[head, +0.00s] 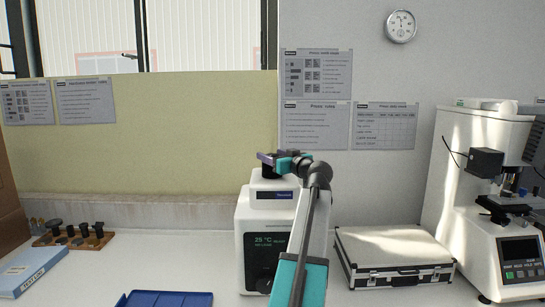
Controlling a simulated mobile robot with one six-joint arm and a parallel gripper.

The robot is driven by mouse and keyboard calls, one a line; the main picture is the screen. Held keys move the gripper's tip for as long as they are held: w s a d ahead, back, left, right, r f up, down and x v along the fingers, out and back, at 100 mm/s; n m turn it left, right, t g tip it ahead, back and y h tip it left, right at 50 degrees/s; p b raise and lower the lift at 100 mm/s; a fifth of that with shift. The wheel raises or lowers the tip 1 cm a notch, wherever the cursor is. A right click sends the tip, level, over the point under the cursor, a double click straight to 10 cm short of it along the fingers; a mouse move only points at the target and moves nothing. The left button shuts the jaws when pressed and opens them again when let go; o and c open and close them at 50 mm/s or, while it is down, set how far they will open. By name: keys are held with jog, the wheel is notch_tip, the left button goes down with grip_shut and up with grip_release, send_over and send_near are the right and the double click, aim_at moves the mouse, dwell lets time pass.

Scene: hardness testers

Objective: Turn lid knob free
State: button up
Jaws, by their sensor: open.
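A white machine (251,225) with a dark display reading 25 °C stands on the bench at the middle. Its lid (263,193) has a dark label strip and a black knob (270,172) on top. My gripper (270,160), with purple and teal parts, is open at the top of the knob. My arm comes up from the bottom and covers the machine's right side. I cannot tell whether the fingers touch the knob or straddle it.
A silver case (393,256) lies right of the machine, with a white hardness tester (483,190) farther right. A blue tray (170,299) is at the front. A wooden rack (74,239) and a book (31,270) are left. Bench between rack and machine is clear.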

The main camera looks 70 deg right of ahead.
jog(key=c, duration=1.1)
jog(key=shift+o, duration=0.2)
jog(key=shift+d+f+n+t+y+b, duration=0.15)
jog(key=shift+n+t+y+b, duration=0.2)
jog(key=shift+b, duration=0.5)
jog(key=n+t+y+b, duration=0.1)
jog(key=y+b, duration=0.1)
jog(key=b, duration=0.1)
jog(key=n+t+y+b, duration=0.1)
jog(key=n+y+b, duration=0.1)
jog(key=b, duration=0.1)
jog(key=shift+d+y, duration=0.1)
jog(key=shift+y, duration=0.15)
jog(key=shift+s+r+n+y+b, duration=0.1)
jog(key=shift+r+n+y+b, duration=0.2)
jog(key=shift+n+y, duration=0.25)
jog(key=o, duration=1.1)
jog(key=shift+f, duration=0.1)
jog(key=shift+c, duration=0.2)
